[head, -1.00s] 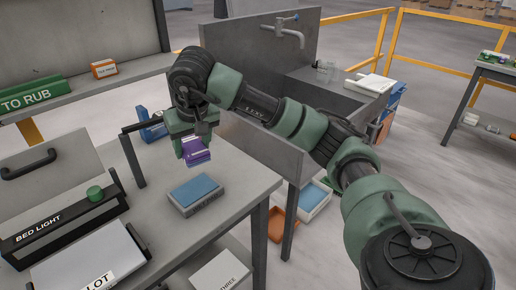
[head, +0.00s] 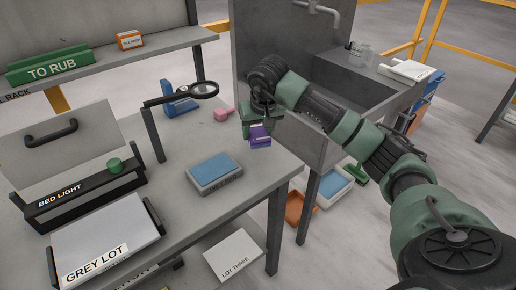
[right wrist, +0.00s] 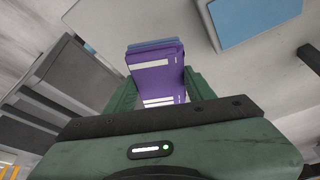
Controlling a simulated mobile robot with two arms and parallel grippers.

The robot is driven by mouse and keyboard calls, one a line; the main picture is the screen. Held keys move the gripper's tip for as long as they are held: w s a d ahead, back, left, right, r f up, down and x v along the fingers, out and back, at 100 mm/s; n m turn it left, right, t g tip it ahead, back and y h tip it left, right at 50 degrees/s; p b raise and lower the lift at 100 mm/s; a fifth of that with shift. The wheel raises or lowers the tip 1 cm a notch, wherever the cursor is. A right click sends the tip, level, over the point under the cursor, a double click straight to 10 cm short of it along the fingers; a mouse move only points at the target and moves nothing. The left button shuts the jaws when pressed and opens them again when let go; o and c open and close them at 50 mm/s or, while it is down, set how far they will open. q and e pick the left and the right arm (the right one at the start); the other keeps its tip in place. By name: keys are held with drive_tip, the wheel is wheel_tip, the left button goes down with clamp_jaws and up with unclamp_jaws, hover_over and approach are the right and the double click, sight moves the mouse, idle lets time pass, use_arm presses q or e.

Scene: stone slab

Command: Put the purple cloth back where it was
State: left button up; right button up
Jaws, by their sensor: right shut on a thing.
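The purple cloth (head: 260,136) is a small folded piece with a pale label. My right gripper (head: 256,122) is shut on it and holds it near the table's right edge, beside the sink. In the right wrist view the purple cloth (right wrist: 155,72) stands up between the fingers (right wrist: 156,92), with a blue layer along its far edge. A grey block with a blue top (head: 214,172) lies on the table, left of and nearer than the cloth. Whether the cloth touches the table is unclear. My left gripper is not in view.
A magnifier (head: 203,90), a blue holder (head: 180,103) and a pink object (head: 223,115) are at the table's back. The BED LIGHT box (head: 75,203) and GREY LOT tray (head: 105,240) are left. The sink (head: 360,85) is right. Bins (head: 302,208) stand below.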

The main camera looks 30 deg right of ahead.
sight(256, 155)
wheel_tip(256, 155, down, 7)
drive_tip(key=shift+p, duration=0.35)
drive_tip(key=shift+f, duration=0.2)
drive_tip(key=o, duration=1.3)
